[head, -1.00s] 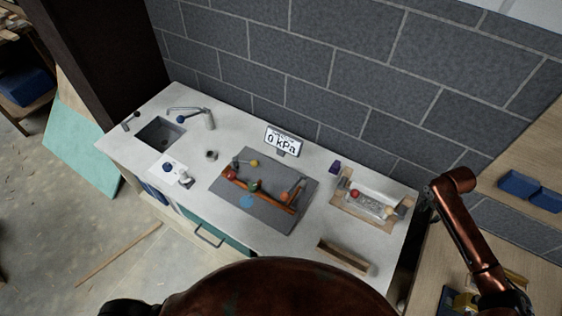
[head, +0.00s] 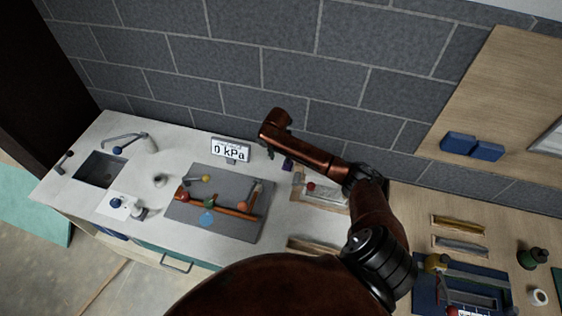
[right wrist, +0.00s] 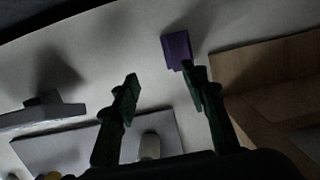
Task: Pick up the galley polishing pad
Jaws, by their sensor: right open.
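A small purple block (head: 287,163), which may be the polishing pad, stands on the white counter (head: 140,232) behind the clear tray. It also shows in the right wrist view (right wrist: 177,50), near the tip of the right-hand finger. I cannot tell whether that finger touches it. My right gripper (head: 271,153) is open above the back of the counter, just left of the block in the head view. Its two dark green fingers (right wrist: 160,90) are apart with nothing held between them. My left gripper is not in view.
A grey board (head: 230,177) with pipes and colored knobs lies left of the block. A pressure display (head: 231,150) stands at the wall behind it. The clear tray (head: 325,195) on wood is close right. A sink (head: 97,170) is at the left.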

